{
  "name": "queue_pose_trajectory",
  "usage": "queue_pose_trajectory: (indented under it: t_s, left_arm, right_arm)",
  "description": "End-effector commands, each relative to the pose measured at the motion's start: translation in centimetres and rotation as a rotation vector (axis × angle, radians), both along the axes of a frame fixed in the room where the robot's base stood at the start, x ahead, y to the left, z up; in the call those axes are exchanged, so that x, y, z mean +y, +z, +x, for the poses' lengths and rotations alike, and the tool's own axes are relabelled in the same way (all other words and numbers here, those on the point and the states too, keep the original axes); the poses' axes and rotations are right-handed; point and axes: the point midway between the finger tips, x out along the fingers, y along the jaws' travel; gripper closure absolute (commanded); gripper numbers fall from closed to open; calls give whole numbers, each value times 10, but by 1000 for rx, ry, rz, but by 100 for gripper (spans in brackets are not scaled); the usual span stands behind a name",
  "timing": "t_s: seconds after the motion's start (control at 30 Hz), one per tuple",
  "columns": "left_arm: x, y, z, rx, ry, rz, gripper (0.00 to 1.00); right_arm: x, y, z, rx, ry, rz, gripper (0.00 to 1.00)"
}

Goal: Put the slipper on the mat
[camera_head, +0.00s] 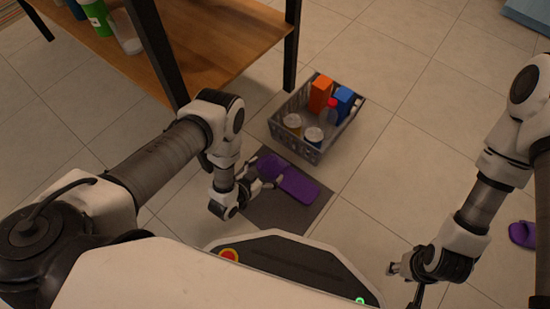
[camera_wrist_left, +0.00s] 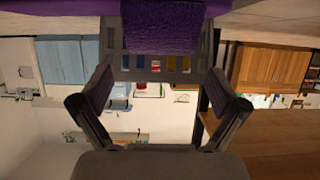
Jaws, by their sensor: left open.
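A purple slipper (camera_head: 298,185) lies on the dark grey mat (camera_head: 260,215) on the tiled floor. It also shows at the top of the left wrist view (camera_wrist_left: 162,28). A second purple slipper (camera_head: 523,234) is on the bare floor at the far right, partly hidden by my right arm. My left gripper (camera_head: 262,177) is at the left end of the slipper on the mat. Its fingers are apart in the left wrist view (camera_wrist_left: 162,97), with nothing clamped between them. My right gripper (camera_head: 404,279) is low over the floor, away from both slippers; its opening is unclear.
A grey crate (camera_head: 284,137) with boxes, jars and a bottle stands just behind the mat. A wooden shelf (camera_head: 225,50) with dark legs stands at the upper left. The floor between the mat and the second slipper is mostly clear.

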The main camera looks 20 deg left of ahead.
Motion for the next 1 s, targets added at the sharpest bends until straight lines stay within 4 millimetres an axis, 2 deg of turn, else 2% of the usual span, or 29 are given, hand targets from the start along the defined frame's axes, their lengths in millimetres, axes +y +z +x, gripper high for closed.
queue_pose_trajectory:
  t_s: [0.03, 0.1, 0.3, 0.6, 0.67, 0.73, 0.77, 0.83, 0.87, 0.9, 1.0]
  left_arm:
    - [5, 13, -13, 5, 2, 0, 2]
    - [10, 19, -28, 4, 1, 0, 2]
    - [19, 26, -54, 1, -1, -1, 2]
    - [21, 25, -56, 18, 3, 4, 2]
    - [25, 28, -55, 82, 17, 20, 2]
    - [35, 35, -59, 240, 53, 54, 2]
    - [40, 41, -65, 331, 76, 72, 2]
    - [55, 62, -93, 573, 142, 112, 2]
    - [61, 75, -111, 678, 174, 125, 2]
    - [68, 93, -136, 811, 215, 141, 2]
    - [78, 135, -193, 1063, 301, 166, 2]
  right_arm:
    - [0, 17, -1, 1, 2, 0, 60]
    - [0, 26, -1, 3, 3, 0, 60]
    - [0, 37, -1, 3, 4, 0, 60]
    - [0, 35, -1, 3, 4, 0, 60]
    - [0, 36, -1, 3, 4, 0, 60]
    - [0, 36, -1, 3, 4, 0, 60]
    - [0, 36, -1, 3, 4, 0, 60]
    - [0, 36, -1, 3, 4, 0, 60]
    - [0, 36, -1, 3, 4, 0, 60]
    - [0, 35, -1, 3, 4, 0, 60]
    - [0, 35, -1, 3, 4, 0, 60]
